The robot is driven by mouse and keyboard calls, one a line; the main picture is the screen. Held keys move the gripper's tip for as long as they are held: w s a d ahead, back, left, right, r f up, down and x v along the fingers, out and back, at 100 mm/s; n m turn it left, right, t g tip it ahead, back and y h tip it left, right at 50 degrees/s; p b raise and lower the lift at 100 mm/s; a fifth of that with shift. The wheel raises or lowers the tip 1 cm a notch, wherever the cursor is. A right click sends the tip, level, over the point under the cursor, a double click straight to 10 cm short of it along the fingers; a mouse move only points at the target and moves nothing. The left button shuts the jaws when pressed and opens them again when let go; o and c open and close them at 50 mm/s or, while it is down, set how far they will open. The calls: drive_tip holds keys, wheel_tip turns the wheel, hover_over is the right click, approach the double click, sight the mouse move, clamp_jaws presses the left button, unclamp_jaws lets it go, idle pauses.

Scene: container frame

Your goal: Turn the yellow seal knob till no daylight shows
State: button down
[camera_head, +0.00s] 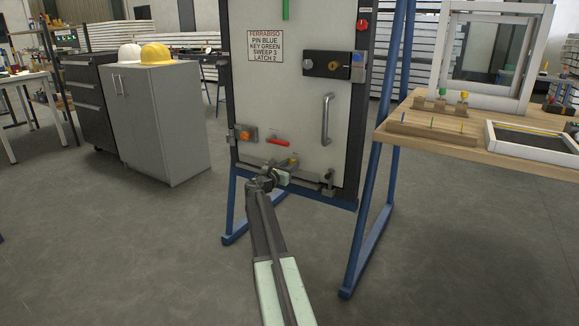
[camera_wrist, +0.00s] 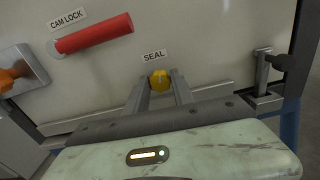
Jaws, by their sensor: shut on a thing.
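The yellow seal knob (camera_wrist: 160,79) sits low on the pale door panel, under a label reading SEAL. It also shows small in the head view (camera_head: 293,161). My gripper (camera_wrist: 161,84) reaches up to it, one grey finger on each side, and is shut on the knob. The fingers hide the knob's lower part and sides. Along the panel's bottom edge runs a grey strip (camera_wrist: 210,92), partly behind my gripper. I cannot tell whether daylight shows at that edge.
A red cam lock handle (camera_wrist: 95,34) is up and left of the knob. An orange knob (camera_head: 244,135) is at the panel's left edge, and a dark-knobbed latch (camera_wrist: 267,75) at lower right. A blue frame (camera_head: 373,200) carries the panel. A wooden bench (camera_head: 480,150) stands right.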

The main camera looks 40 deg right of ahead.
drive_tip(key=m, duration=2.6)
drive_tip(key=shift+s+d+f+m, duration=0.15)
drive_tip(key=shift+s+m, duration=0.1)
drive_tip(key=shift+m, duration=0.45)
drive_tip(key=c, duration=1.1)
unclamp_jaws()
drive_tip(key=shift+w, duration=0.1)
